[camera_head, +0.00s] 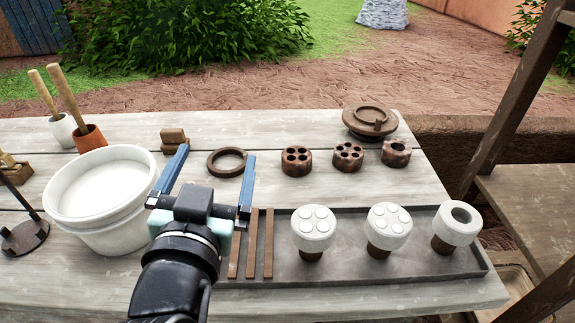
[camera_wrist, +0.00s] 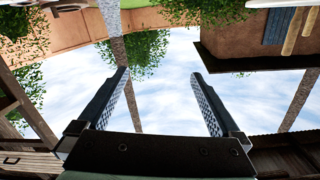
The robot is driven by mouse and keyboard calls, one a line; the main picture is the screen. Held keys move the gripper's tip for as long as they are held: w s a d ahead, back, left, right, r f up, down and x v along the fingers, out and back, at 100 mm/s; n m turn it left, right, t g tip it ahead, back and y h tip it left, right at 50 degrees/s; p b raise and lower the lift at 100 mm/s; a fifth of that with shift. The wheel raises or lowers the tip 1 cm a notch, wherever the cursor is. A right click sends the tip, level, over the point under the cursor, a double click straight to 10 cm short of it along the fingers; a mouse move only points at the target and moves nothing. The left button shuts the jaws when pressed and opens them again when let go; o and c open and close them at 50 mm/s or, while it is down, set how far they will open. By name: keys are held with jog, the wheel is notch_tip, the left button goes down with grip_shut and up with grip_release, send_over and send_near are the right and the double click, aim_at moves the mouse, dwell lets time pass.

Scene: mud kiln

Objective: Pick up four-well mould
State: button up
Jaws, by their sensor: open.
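The four-well mould (camera_head: 296,168) looks like the short brown round block with dark wells in its top, left of two similar blocks in the head view. It stands upright on the table, behind the grey tray. A many-welled brown mould (camera_head: 347,163) and a single-hole one (camera_head: 397,160) stand to its right. My gripper (camera_head: 215,160) is open and empty, left of the mould and apart from it. In the wrist view my gripper (camera_wrist: 160,75) has spread fingers with only sky and scenery between them; the mould does not show there.
A brown ring (camera_head: 211,170) lies near my gripper. A white tub (camera_head: 65,225) stands left. The grey tray (camera_head: 345,268) holds wooden strips (camera_head: 252,245) and three white-topped pieces (camera_head: 314,240). A round brown lidded piece (camera_head: 385,130) is at back right. A wooden post (camera_head: 515,95) rises at right.

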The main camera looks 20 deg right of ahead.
jog(key=s+d+f+m+g+h+p, duration=0.1)
jog(key=s+f+m+g+h+p, duration=0.15)
jog(key=f+g+p, duration=0.2)
jog(key=m+g+h+p, duration=0.2)
jog(key=g+h+p, duration=0.1)
jog(key=p, duration=0.4)
send_near(314, 225)
jog(key=shift+g+y, duration=0.25)
jog(key=shift+y, duration=0.1)
jog(key=x, duration=0.6)
jog(key=shift+w+f, duration=0.1)
jog(key=shift+f, duration=0.4)
jog(key=shift+r+p+x, duration=0.1)
jog(key=shift+p+x, duration=0.15)
jog(key=shift+x, duration=1.05)
jog(key=shift+r+p+x, duration=0.15)
jog(key=shift+p+x, duration=0.05)
jog(key=shift+x, duration=1.1)
jog(key=shift+w, duration=0.1)
jog(key=c, duration=1)
notch_tip(314, 225, up, 10)
jog(key=shift+r+p, duration=0.1)
jog(key=shift+p, duration=0.45)
notch_tip(314, 225, up, 5)
jog(key=p, duration=0.3)
jog(key=shift+p, duration=0.4)
